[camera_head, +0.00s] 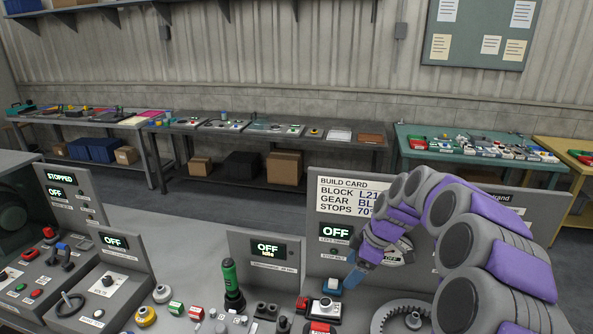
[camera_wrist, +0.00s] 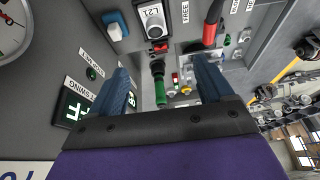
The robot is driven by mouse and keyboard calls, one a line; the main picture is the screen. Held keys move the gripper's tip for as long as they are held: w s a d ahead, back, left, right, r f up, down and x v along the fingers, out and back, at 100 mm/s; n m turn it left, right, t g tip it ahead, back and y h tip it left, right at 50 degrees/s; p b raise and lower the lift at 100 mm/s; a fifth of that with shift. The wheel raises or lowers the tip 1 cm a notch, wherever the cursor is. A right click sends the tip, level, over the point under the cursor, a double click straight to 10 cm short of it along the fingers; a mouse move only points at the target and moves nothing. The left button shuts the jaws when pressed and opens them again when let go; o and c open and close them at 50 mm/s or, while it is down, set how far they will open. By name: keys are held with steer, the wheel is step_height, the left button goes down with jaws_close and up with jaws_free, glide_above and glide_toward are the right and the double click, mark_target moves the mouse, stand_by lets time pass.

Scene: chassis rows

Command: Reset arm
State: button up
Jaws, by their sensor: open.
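My purple and grey arm reaches in from the lower right in the head view. My gripper (camera_head: 356,276) points downward in front of the build card panel (camera_head: 345,190), above the near bench. In the wrist view my gripper (camera_wrist: 163,80) has its two blue fingers well apart. No object is held between them. A green-handled tool (camera_wrist: 159,90) shows in the gap, farther away on the bench; it also stands upright in the head view (camera_head: 232,285).
Control boxes with OFF displays (camera_head: 268,248) line the near bench. A toothed ring (camera_head: 398,318) lies below my arm. Small blocks and a red-ended device (camera_head: 325,308) sit near the gripper. Benches with parts (camera_head: 270,130) stand along the back wall, beyond open floor.

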steer(key=s+a+r+m+g+h, duration=0.1)
steer(key=s+a+r+m, duration=0.2)
steer(key=s, duration=0.5)
steer(key=s+a+r+m+g, duration=0.1)
steer(key=s+a+r+m, duration=0.1)
steer(key=s+a, duration=0.5)
steer(key=s+d+f+m+h, duration=0.1)
steer(key=s+m, duration=0.2)
steer(key=s, duration=0.5)
steer(key=s+d+f+m+h, duration=0.1)
steer(key=s+m, duration=0.2)
steer(key=s, duration=0.5)
steer(key=s+d+f+m+g+h, duration=0.1)
steer(key=s+d+m, duration=0.1)
steer(key=s, duration=0.6)
steer(key=shift+s+m, duration=0.3)
steer(key=shift+m, duration=0.3)
